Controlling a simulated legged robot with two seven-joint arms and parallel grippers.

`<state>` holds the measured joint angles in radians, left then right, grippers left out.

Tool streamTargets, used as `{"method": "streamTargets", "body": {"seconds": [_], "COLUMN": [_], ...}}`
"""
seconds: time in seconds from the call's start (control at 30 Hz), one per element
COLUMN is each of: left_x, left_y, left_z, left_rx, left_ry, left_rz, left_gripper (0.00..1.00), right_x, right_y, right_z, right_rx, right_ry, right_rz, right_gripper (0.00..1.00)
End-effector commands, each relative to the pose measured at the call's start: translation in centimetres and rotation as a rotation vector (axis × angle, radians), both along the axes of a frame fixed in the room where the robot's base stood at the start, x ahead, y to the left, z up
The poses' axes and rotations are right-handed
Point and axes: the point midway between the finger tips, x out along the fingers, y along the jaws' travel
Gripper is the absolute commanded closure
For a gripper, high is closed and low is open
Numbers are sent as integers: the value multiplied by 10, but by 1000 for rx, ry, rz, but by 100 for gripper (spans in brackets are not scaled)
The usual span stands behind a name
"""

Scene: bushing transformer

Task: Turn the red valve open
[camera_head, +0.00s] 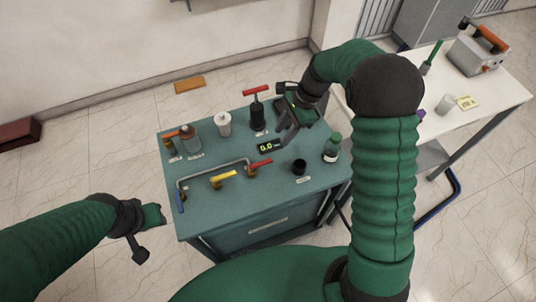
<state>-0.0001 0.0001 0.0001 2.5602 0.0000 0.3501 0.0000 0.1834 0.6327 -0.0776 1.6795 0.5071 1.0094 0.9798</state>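A red valve handle (260,163) lies on a bent grey pipe on the teal cabinet top (222,217), at the pipe's right end. A yellow valve handle (222,177) and a blue valve handle (180,200) are to its left. My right gripper (286,137) is over the back right of the cabinet, above and to the right of the red handle and apart from it; whether it is open or shut is unclear. My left gripper (150,230) is left of the cabinet, over the floor, apart from everything; its finger opening cannot be made out.
A small display reading 0.0 (268,147) is close to my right gripper. A black pump with a red T-handle (256,90) stands behind. Bottles, including a green-capped one (332,147), and a black cup (299,167) stand on the cabinet. A white table (482,97) is at right.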

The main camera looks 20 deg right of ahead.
Motion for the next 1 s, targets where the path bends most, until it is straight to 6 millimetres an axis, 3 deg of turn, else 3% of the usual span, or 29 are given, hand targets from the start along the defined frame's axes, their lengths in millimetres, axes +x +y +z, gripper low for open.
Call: {"method": "streamTargets", "body": {"seconds": [0.3,0.5,0.87,1.0], "left_x": [0,0,0,0], "left_y": [0,0,0,0], "left_z": [13,17,18,17], "left_rx": [0,0,0,0], "left_ry": [0,0,0,0], "left_rz": [0,0,0,0], "left_gripper": [64,64,64,64], "right_x": [-3,-3,-2,-2], "right_y": [33,48,52,52], "right_z": [-77,-112,-123,-123], "right_rx": [1,0,-1,-1], "right_ry": [5,0,-3,-3], "right_rz": [3,3,4,4], "right_gripper": [64,64,64,79]}}
